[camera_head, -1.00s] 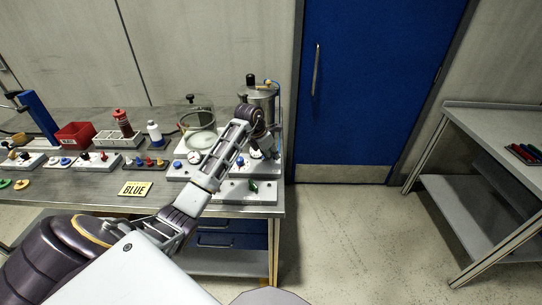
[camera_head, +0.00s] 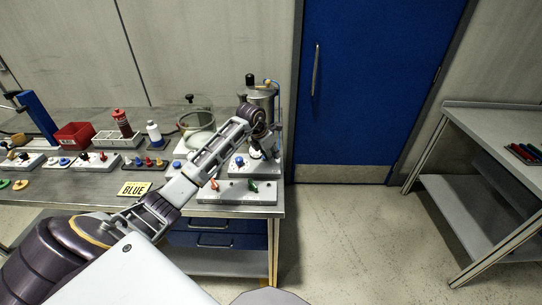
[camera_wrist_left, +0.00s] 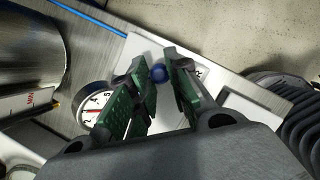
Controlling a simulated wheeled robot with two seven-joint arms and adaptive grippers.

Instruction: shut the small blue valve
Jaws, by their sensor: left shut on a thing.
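The small blue valve shows as a round blue knob (camera_wrist_left: 160,74) between my left gripper's fingertips in the left wrist view. It stands over a white plate (camera_wrist_left: 140,48). My left gripper (camera_wrist_left: 163,78) has green-padded fingers and is shut on this knob. In the head view, my left gripper (camera_head: 263,152) points down at the equipment on the table's right end. The hand and wrist partly hide what is under it there. My right gripper is not in view.
A round gauge (camera_wrist_left: 95,106) and a large metal vessel (camera_wrist_left: 28,45) are close to the gripper. A white board with red and green levers (camera_head: 238,196) lies at the table's front edge. A yellow BLUE sign (camera_head: 134,189) lies left of it. A blue door (camera_head: 375,90) is behind.

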